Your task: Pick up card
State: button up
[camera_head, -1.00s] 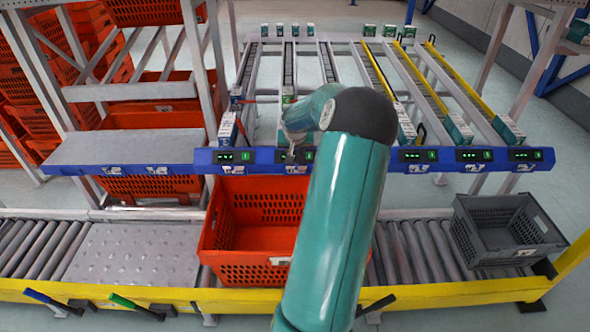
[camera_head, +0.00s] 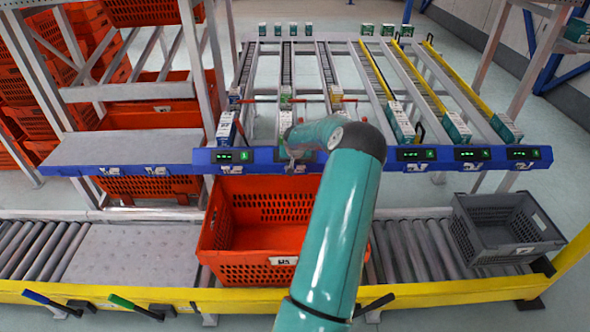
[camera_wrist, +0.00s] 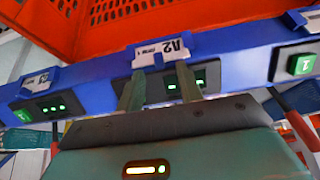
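A white card marked A2 (camera_wrist: 162,50) sits in a holder on the blue rail (camera_wrist: 230,50) in the wrist view. My gripper (camera_wrist: 158,88) has its two fingers apart, pointing at the rail just beside the card. The gap between the fingers looks empty, and I cannot tell whether they touch the card or its holder. In the head view my gripper (camera_head: 291,160) is small, at the blue rail (camera_head: 345,158) above the orange tote (camera_head: 235,272); the card there is too small to read.
A grey crate (camera_head: 515,250) stands on the rollers at right. Cartons (camera_head: 402,125) lie on the sloped lanes behind the rail. A green-lit display (camera_wrist: 40,107) and a button module (camera_wrist: 297,64) flank the gripper. The conveyor left of the tote is clear.

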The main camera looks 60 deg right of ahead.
jog(key=shift+x, duration=0.8)
jog(key=shift+c, duration=0.3)
grip_shut()
jog(key=shift+r, duration=0.8)
jog(key=s+a+r, duration=0.3)
jog(key=a+r, duration=0.8)
jog(key=a, duration=0.2)
jog(key=shift+a+r, duration=0.2)
jog(key=shift+a, duration=0.2)
